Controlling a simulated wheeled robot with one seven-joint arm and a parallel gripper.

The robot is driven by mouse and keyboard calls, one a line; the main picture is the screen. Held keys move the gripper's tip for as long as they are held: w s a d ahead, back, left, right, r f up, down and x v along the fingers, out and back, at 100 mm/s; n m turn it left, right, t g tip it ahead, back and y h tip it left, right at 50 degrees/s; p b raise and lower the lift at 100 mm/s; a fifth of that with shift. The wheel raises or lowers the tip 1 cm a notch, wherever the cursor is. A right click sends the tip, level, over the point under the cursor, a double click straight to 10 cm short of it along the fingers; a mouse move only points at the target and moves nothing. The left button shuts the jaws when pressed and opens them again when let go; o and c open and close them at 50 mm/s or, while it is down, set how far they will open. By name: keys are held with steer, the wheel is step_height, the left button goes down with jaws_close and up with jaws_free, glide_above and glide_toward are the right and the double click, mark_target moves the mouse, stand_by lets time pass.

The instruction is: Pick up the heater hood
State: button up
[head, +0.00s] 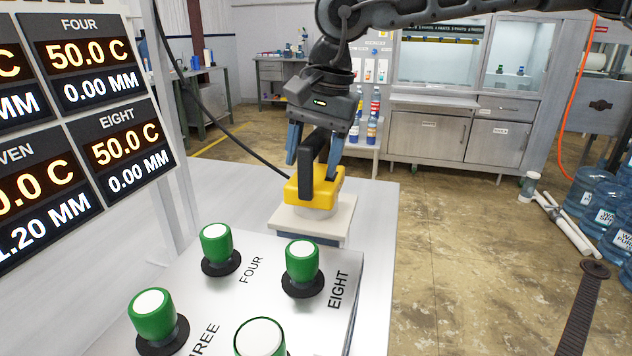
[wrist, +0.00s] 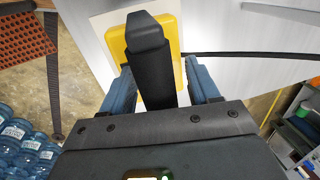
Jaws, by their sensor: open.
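The heater hood is a yellow block (head: 326,187) with a tall black handle (head: 309,160). It stands on a pale square stand (head: 312,222) on the white table in the head view. In the wrist view the handle (wrist: 150,65) rises between my fingers, with the yellow body (wrist: 117,42) behind it. My gripper (head: 314,160) points down over the hood, its two blue fingers open on either side of the handle. In the wrist view the fingers of my gripper (wrist: 162,88) show gaps to the handle. A black cable leads to the hood.
A panel with green knobs (head: 303,262) labelled FOUR and EIGHT stands in front of the hood. A display board (head: 90,110) with temperature readings is at the left. Open floor lies right of the table.

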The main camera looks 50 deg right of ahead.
steer(key=shift+c, duration=0.4)
jaws_close()
stand_by(0.4)
